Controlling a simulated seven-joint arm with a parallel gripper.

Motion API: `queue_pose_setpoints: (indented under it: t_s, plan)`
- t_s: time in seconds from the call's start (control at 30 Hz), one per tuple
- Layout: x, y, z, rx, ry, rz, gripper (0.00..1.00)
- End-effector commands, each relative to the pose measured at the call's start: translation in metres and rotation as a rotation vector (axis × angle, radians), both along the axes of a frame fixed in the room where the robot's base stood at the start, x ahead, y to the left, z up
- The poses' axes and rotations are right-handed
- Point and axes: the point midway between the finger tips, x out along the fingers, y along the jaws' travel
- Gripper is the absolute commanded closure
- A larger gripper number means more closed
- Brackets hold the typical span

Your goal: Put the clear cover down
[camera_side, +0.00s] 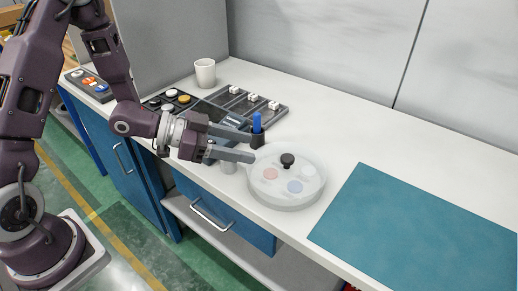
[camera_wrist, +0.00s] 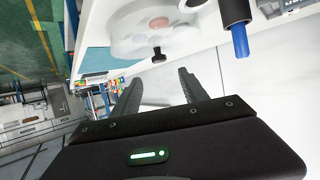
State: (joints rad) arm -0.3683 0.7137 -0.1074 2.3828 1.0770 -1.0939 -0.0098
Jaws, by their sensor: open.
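The clear cover (camera_side: 311,160) is round and see-through with a black knob (camera_side: 287,160) on top. It sits at the counter's front edge, over a round pale dish holding pink, blue and white discs. Whether its rim is fully seated I cannot tell. My gripper (camera_side: 251,146) is open and empty, to the left of the knob in the side view, with its fingers apart from it. In the wrist view, the knob (camera_wrist: 158,53) shows beyond the open fingers of my gripper (camera_wrist: 158,85), roughly in line with the gap between them.
A blue peg (camera_side: 257,121) stands in a dark holder just behind my fingers; it also shows in the wrist view (camera_wrist: 240,42). A dark compartment tray (camera_side: 235,104) with white blocks and a white cup (camera_side: 205,72) are behind. A teal mat (camera_side: 420,235) lies bare at right.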

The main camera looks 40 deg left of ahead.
Motion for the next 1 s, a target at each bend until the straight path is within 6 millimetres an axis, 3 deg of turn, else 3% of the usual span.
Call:
queue_pose_setpoints:
  t_s: [0.3, 0.37, 0.43, 0.5, 0.57, 0.63, 0.7, 0.83, 0.9, 1.0]
  plan:
    - [0.002, 0.009, 0.005, 0.067, 0.001, 0.028, 0.48]
    - [0.008, 0.022, 0.011, 0.173, 0.011, 0.084, 0.48]
    - [0.012, 0.047, 0.029, 0.327, 0.036, 0.2, 0.48]
    - [0.003, 0.076, 0.057, 0.449, 0.082, 0.358, 0.48]
    - [-0.019, 0.096, 0.083, 0.506, 0.141, 0.496, 0.48]
    - [-0.06, 0.109, 0.11, 0.512, 0.233, 0.643, 0.48]
    - [-0.11, 0.108, 0.127, 0.463, 0.345, 0.743, 0.48]
    - [-0.193, 0.084, 0.136, 0.34, 0.531, 0.785, 0.48]
    - [-0.222, 0.072, 0.136, 0.297, 0.597, 0.77, 0.48]
    - [-0.241, 0.063, 0.135, 0.269, 0.644, 0.752, 0.48]
